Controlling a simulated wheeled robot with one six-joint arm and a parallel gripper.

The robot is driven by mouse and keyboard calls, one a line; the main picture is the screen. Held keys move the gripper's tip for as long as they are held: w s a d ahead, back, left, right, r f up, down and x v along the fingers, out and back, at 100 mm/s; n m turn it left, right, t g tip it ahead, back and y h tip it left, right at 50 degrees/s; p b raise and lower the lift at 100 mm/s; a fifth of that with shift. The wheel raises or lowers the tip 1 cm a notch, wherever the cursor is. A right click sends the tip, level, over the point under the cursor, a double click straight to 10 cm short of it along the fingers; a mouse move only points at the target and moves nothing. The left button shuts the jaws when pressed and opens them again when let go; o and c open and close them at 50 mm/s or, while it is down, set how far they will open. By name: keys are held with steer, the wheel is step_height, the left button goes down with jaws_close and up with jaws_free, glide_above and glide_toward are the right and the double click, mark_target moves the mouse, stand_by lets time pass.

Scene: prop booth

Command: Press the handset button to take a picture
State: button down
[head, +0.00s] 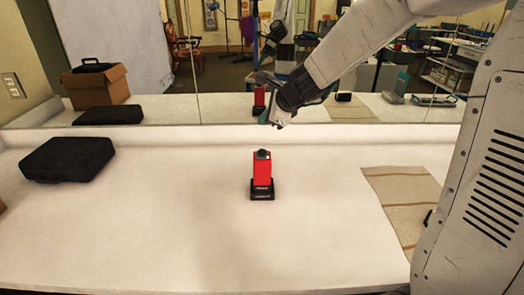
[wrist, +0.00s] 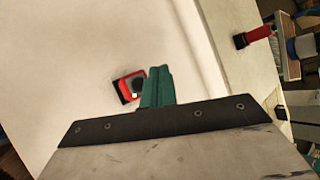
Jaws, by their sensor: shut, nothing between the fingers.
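The red handset (head: 262,170) stands upright in a black base near the middle of the white counter. Its top is dark; a separate button is too small to make out for certain there. In the wrist view, the handset (wrist: 120,88) is seen from above, left of my fingers, with a dark patch and a small pale square on top. My gripper (head: 280,122) is above and behind the handset, slightly to its right, and apart from it. Its green fingers (wrist: 157,86) are shut and empty, and they cover a little of the view beside the handset.
A mirror (head: 225,95) runs along the back of the counter and reflects the handset, case and room. A black case (head: 68,158) lies at the left. A beige striped cloth (head: 400,195) lies at the right. The counter (head: 185,215) around the handset is clear.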

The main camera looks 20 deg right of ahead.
mark_target(265, 152)
steer(key=shift+f, duration=3.7)
steer(key=shift+f, duration=0.1)
steer(key=shift+f, duration=0.3)
steer(key=shift+f, duration=0.4)
steer(key=shift+r, duration=0.85)
steer(key=shift+r, duration=2.5)
